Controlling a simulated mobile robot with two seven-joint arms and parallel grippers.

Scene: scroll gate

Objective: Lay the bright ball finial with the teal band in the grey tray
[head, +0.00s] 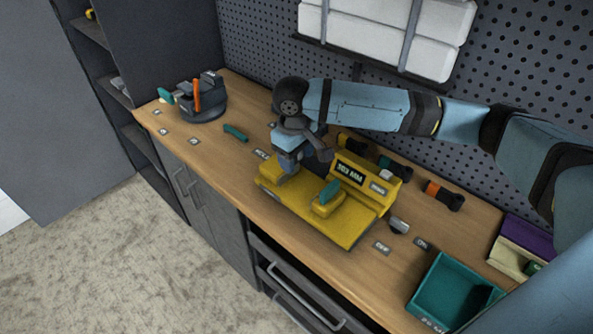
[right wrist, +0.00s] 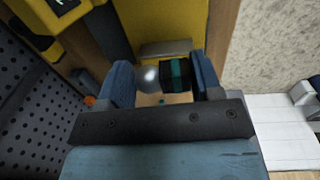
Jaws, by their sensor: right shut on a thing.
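In the right wrist view the gripper (right wrist: 165,78) is shut on the ball finial (right wrist: 147,77). The finial has a bright, shiny ball at one end and a dark body with a teal band (right wrist: 177,75). It lies crosswise between the two blue fingers. In the head view the finial is hidden by the gripper. I cannot make out a grey tray in either view. My left gripper is not in view.
A teal bin (head: 443,285) stands at the right front of the bench, near a purple and cream box (head: 522,245). A dark round holder (head: 203,108) with an orange post stands at the far left. Black-and-orange items lie behind the yellow block. A pegboard (head: 262,40) backs the bench.

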